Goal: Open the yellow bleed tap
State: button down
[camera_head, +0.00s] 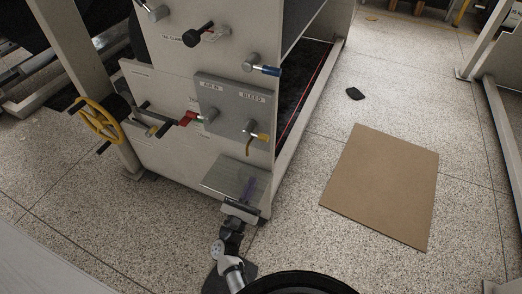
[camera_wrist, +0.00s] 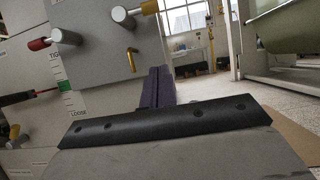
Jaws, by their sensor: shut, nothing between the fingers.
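The yellow bleed tap (camera_head: 260,137) sits on a grey hub on the plate marked BLEED (camera_head: 236,104), at the machine's lower right corner. Its yellow lever (camera_wrist: 150,7) shows at the top of the wrist view, sticking out right from its hub. My gripper (camera_head: 249,184) is below the tap in the head view, apart from it. In the wrist view its purple fingers (camera_wrist: 158,72) are together and empty, below and slightly right of the lever. A small bent yellow piece (camera_wrist: 131,58) shows left of the fingers; I cannot tell what it is.
A red lever (camera_head: 187,118) is left of the tap. A blue lever (camera_head: 266,70) and a black lever (camera_head: 200,33) are above. A yellow handwheel (camera_head: 100,120) stands out at left.

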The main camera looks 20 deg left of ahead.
jog(key=shift+w+r, duration=0.1)
jog(key=w+r+p, duration=0.6)
jog(key=w+r, duration=0.2)
dwell(0.4)
